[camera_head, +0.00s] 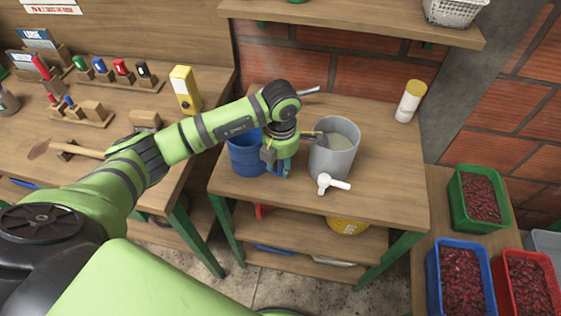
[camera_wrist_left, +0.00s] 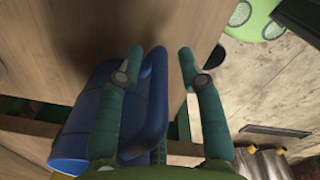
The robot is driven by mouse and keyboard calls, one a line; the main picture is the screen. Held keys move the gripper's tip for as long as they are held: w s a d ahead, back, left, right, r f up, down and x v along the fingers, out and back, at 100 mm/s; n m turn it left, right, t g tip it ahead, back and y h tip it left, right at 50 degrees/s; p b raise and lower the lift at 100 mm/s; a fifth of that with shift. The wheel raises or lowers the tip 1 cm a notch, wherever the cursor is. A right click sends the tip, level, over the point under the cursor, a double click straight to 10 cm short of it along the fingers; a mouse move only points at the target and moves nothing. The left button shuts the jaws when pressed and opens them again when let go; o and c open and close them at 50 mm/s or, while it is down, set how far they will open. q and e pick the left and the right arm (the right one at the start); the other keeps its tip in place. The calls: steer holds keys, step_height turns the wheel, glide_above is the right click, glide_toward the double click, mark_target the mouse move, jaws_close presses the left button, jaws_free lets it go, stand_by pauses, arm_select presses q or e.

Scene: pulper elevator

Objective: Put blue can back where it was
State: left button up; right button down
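The blue can (camera_head: 241,155) stands upright on the middle wooden table, beside a grey bucket. My left gripper (camera_head: 279,164) is at the can's right side, partly covering it from the head camera. In the left wrist view, the can (camera_wrist_left: 80,125) shows at the left with its looped blue handle (camera_wrist_left: 154,105). The two dark green fingers of the left gripper (camera_wrist_left: 160,58) are apart, with the handle between them. A gap shows between the handle and the right-hand finger. Contact of the other finger is unclear. My right gripper is not in view.
The grey bucket (camera_head: 344,163) with a white tap (camera_head: 327,184) stands close right of my gripper. A yellow-capped bottle (camera_head: 410,101) is at the back right. Crates of red fruit, including a green crate (camera_head: 461,213), stand lower right. The table's front (camera_head: 280,205) is clear.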

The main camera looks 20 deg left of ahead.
arm_select(q)
steer(key=shift+r, duration=0.25)
steer(key=shift+w+r, duration=0.1)
steer(key=shift+r, duration=0.2)
steer(key=r, duration=0.3)
steer(key=r+b, duration=0.1)
steer(key=r, duration=0.3)
steer(key=r+b, duration=0.1)
steer(key=r, duration=0.3)
steer(key=shift+s+d+r, duration=0.1)
steer(key=shift+s+r, duration=0.05)
steer(key=shift+s, duration=0.1)
